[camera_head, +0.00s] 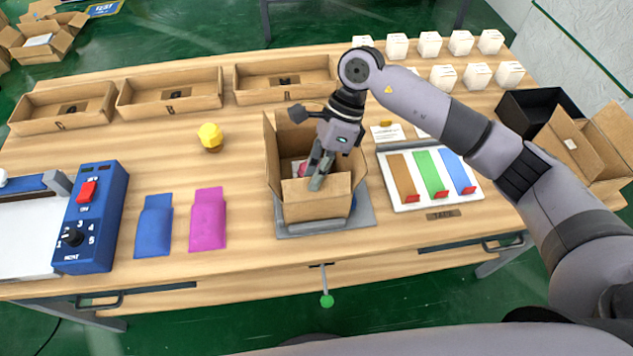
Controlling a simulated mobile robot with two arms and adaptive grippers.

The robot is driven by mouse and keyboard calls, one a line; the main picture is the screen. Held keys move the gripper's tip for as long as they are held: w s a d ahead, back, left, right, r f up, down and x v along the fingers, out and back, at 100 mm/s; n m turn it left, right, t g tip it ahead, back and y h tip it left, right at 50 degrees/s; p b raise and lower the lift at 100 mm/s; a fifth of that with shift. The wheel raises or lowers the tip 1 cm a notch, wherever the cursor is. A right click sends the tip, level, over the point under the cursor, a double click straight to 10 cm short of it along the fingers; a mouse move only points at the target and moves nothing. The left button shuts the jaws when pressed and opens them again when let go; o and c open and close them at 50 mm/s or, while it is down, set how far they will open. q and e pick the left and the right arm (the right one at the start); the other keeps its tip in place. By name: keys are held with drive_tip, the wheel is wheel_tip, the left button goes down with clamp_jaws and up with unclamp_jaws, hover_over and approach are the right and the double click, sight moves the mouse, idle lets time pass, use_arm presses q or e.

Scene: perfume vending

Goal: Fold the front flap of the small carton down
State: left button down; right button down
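The small carton (304,209) is an open brown cardboard box near the front middle of the table, on a grey base plate (353,216). Its front flap (334,188) stands roughly upright along the edge nearest me. The left flap (270,147) also stands up. Something pink and white (298,169) shows inside, partly hidden. My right gripper (317,182) reaches down over the carton, its fingertips at the front flap's upper edge. The fingers look close together, but I cannot tell whether they are shut or touch the flap. My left gripper is out of view.
Right of the carton is a white tray (388,206) with brown, green and blue strips. Left are magenta (208,220) and blue (155,227) pouches and a blue sealer-like machine (92,220). Open trays (171,92) and several white boxes (429,44) stand behind.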

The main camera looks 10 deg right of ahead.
drive_tip(key=shift+w, duration=0.1)
drive_tip(key=c, duration=2.3)
unclamp_jaws()
drive_tip(key=o, duration=0.4)
drive_tip(key=v, duration=1.2)
drive_tip(key=shift+w+f, duration=0.1)
